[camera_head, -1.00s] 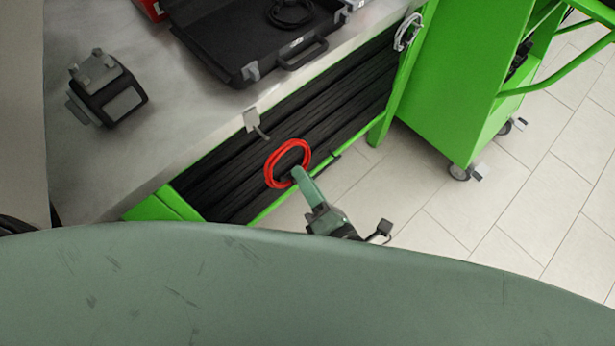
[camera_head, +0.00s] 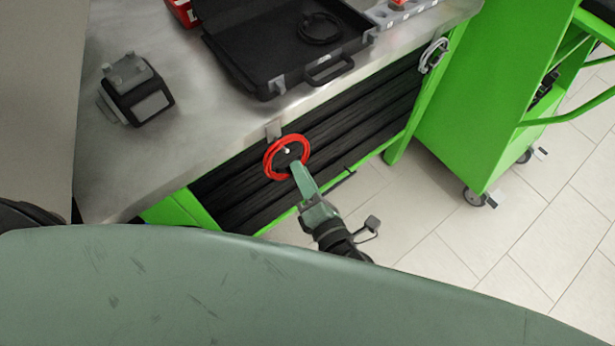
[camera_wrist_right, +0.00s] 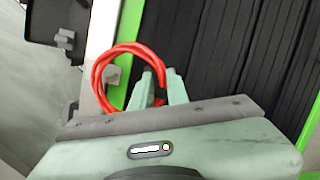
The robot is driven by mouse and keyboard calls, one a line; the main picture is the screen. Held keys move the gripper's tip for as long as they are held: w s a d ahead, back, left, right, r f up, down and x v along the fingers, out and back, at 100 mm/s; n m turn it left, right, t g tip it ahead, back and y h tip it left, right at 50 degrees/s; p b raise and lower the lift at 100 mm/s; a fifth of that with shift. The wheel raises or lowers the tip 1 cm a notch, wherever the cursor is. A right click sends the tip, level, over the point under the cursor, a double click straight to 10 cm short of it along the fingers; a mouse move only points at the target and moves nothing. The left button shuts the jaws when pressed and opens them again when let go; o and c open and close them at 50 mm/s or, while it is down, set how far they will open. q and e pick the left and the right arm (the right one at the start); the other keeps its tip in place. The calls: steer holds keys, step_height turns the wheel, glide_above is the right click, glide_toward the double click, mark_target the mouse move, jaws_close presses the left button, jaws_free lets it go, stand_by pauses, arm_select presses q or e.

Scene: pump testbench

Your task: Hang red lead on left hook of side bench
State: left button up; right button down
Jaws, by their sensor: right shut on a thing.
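The red lead (camera_head: 268,160) is a coiled ring at the front edge of the side bench (camera_head: 215,130); it also shows in the wrist view (camera_wrist_right: 98,75). My right gripper (camera_head: 296,167) is shut on the lower right part of the coil, with its fingers (camera_wrist_right: 160,88) on the lead in the wrist view. The left hook (camera_head: 273,130) is a grey bracket at the bench edge, at the coil's upper left. Its pale tip shows within the ring. I cannot tell for sure whether the coil rests on the hook. My left gripper is not in view.
A grey lead (camera_head: 432,56) hangs at the bench's right end. An open black case (camera_head: 285,84) and a dark device (camera_head: 138,92) stand on the bench top. A green trolley (camera_head: 467,120) stands to the right. Tiled floor (camera_head: 450,230) is open in front.

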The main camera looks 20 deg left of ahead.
steer(key=shift+w+a+f+b, duration=0.25)
steer(key=shift+w+a, duration=0.1)
steer(key=shift+a, duration=0.15)
steer(key=shift+w+a+f+b, duration=0.2)
steer(key=shift+w+a, duration=0.15)
steer(key=shift+a, duration=0.1)
steer(key=c, duration=1.3)
jaws_free()
steer(key=shift+f, duration=0.1)
